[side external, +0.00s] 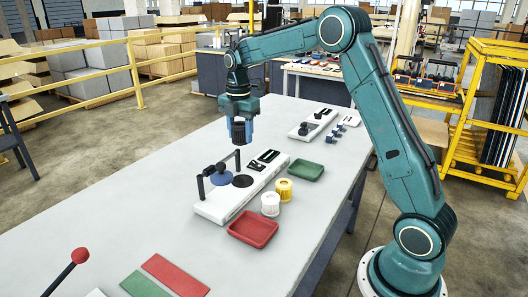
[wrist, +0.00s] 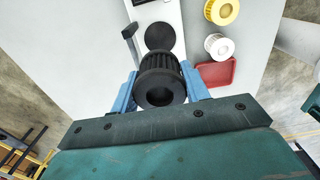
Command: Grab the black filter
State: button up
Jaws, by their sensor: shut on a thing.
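The black filter (wrist: 160,84) is a ribbed cylinder with a round hole in its end. In the wrist view it sits between the two blue fingers of my gripper (wrist: 158,92), which is shut on it. In the side view my gripper (side external: 240,124) points down and holds the black filter (side external: 238,132) in the air above the white fixture (side external: 243,196). The black round seat (side external: 243,181) on the fixture is bare; it also shows in the wrist view (wrist: 160,36).
A dark upright handle frame and a blue disc (side external: 221,178) stand on the fixture. Beside it are a white filter (side external: 270,204), a yellow filter (side external: 284,190), a red tray (side external: 253,229) and a green tray (side external: 306,170). Red and green mats lie in front.

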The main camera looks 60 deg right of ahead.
aim_at(240, 124)
jog(key=shift+r, duration=3.15)
jog(key=shift+d, duration=0.1)
